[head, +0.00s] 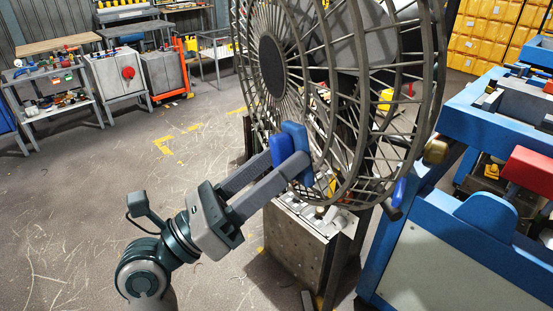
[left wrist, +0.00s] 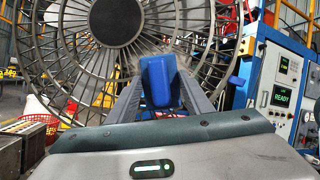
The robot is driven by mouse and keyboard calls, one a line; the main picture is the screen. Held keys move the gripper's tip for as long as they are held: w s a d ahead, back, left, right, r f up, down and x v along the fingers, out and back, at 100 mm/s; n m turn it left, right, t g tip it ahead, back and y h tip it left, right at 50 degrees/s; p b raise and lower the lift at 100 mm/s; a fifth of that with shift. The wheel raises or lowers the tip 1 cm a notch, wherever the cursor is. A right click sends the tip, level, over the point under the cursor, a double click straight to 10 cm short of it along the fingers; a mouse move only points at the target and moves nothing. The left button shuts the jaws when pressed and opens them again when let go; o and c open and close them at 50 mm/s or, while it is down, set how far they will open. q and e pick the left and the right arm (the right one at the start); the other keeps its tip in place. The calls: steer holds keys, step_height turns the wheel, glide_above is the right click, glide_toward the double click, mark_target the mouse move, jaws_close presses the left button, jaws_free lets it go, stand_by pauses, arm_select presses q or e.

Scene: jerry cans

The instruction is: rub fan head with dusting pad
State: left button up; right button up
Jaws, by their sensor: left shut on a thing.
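The fan head (head: 330,90) is a large round grey wire cage with a dark hub, and it fills the upper middle of the head view. In the left wrist view the fan head (left wrist: 68,50) stands behind the pad. My left gripper (head: 282,160) is shut on the blue dusting pad (head: 295,138). The pad (left wrist: 158,82) shows upright between the fingers in the left wrist view, with a greyish fuzzy fringe behind it. The pad is at the lower front of the cage; I cannot tell whether it touches the wires. My right gripper is not in view.
A metal box-like base (head: 300,245) stands below the fan. A blue machine bench (head: 450,240) with a red block (head: 528,170) is close on the right. Work tables (head: 60,95) and cabinets stand far left. The floor at left is clear.

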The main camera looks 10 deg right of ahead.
arm_select(q)
steer(key=shift+s+d, duration=0.1)
steer(key=s+p, duration=0.1)
steer(key=s+d+p, duration=0.1)
steer(key=s, duration=0.1)
steer(key=shift+s, duration=0.15)
stand_by(0.4)
steer(key=shift+s+d+r+p, duration=0.2)
steer(key=shift+s+p, duration=0.3)
steer(key=shift+p, duration=0.7)
steer(key=shift+s+d+p, duration=0.3)
steer(key=shift+s+p, duration=0.5)
steer(key=shift+p, duration=0.1)
steer(key=shift+s+d+f, duration=0.15)
steer(key=shift+s+f, duration=0.05)
steer(key=shift+s, duration=0.2)
steer(key=shift+r+p, duration=0.1)
steer(key=shift+p, duration=0.25)
